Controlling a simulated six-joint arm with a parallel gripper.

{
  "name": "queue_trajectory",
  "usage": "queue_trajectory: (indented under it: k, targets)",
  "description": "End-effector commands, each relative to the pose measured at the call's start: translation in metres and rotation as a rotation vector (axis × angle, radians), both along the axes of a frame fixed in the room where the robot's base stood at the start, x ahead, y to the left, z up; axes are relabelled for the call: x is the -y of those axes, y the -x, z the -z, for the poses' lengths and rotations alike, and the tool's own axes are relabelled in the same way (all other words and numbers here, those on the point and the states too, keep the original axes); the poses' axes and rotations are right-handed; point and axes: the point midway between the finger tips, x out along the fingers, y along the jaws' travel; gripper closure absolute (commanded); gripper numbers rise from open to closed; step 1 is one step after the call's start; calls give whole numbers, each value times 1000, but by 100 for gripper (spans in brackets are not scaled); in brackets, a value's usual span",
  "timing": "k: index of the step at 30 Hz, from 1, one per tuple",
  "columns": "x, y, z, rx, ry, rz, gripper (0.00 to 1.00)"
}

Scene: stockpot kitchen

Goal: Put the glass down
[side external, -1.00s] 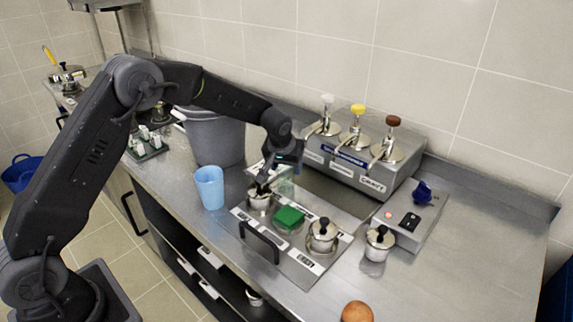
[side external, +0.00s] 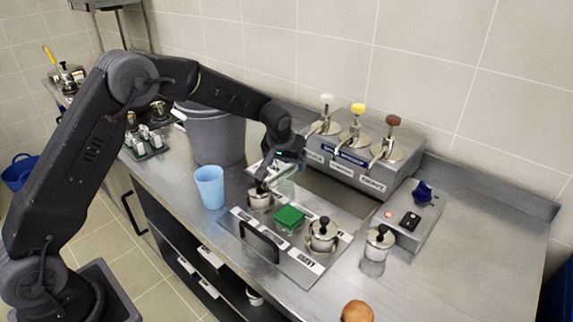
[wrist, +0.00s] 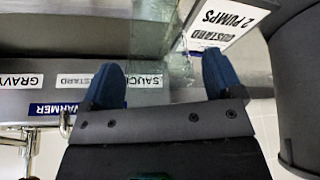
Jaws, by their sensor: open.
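The glass looks like the clear, greenish see-through thing (side external: 286,186) behind the small metal pot in the side view. In the wrist view a clear glassy shape (wrist: 150,45) shows beyond and between my fingers, its outline hard to make out. Whether a finger touches the glass cannot be told.
A blue cup (side external: 209,188) and a grey bin (side external: 212,138) stand left of my gripper. A green block (side external: 289,217) and lidded pots (side external: 323,235) sit to the right. A labelled pump warmer (side external: 352,165) stands behind. A "custard 2 pumps" card (wrist: 225,22) is close by.

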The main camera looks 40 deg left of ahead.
Motion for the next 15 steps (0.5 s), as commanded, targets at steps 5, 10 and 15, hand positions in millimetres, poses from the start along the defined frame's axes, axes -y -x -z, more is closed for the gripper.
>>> queue_trajectory:
  k: [5,10,15]
  targets:
    - [6,13,-36,4,0,1,14]
    - [11,26,-68,3,-1,1,14]
    - [14,34,-90,1,-1,2,14]
